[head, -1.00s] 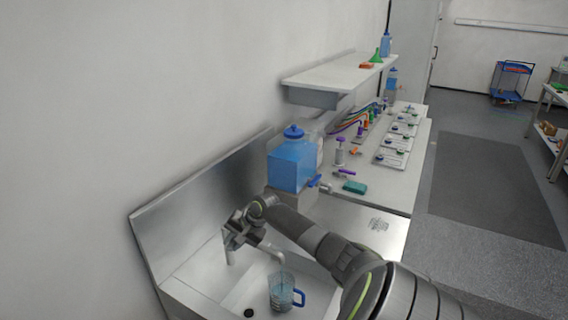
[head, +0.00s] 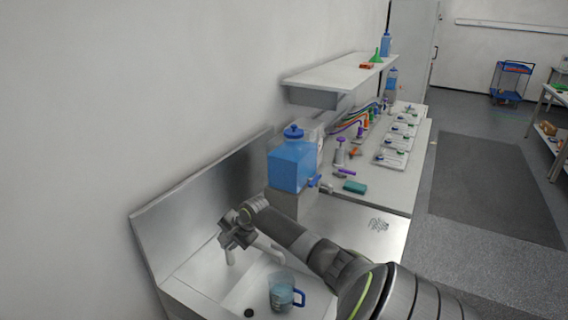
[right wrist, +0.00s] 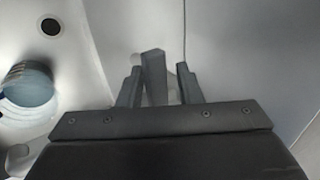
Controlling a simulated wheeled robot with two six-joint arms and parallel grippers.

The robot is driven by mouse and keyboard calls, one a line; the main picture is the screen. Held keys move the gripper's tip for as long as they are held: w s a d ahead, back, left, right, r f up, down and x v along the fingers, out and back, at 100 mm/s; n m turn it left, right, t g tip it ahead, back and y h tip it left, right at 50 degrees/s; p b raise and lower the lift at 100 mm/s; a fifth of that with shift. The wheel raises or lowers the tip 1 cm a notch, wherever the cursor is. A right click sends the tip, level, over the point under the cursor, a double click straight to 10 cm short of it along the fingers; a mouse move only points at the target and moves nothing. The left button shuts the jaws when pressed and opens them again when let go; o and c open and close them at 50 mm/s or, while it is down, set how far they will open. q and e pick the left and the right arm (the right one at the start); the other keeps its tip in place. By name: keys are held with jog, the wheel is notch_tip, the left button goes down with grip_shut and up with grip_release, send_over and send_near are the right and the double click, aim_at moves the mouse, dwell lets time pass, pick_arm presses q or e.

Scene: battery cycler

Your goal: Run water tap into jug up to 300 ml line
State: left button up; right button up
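The clear jug with a blue handle (head: 283,294) stands upright in the sink under the tap's spout (head: 272,254). It holds bluish water; I cannot read its level lines. No stream shows between spout and jug now. My right gripper (head: 234,236) is at the tap's top. In the right wrist view its fingers (right wrist: 160,85) are apart, with the grey tap lever (right wrist: 154,75) between them and a gap on the right side. Part of the jug (right wrist: 28,88) shows at the left there. My left gripper is not in view.
The steel sink (head: 190,285) has a drain hole (head: 249,312) left of the jug. A blue water container (head: 292,165) with a spigot stands behind the sink. The bench beyond holds bottles, a teal block (head: 354,187) and trays. A wall shelf (head: 335,80) hangs above.

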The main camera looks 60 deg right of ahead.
jog(key=v, duration=0.7)
jog(key=shift+r, duration=0.4)
jog(key=shift+s+d+f, duration=0.1)
jog(key=shift+s, duration=0.05)
dwell(0.4)
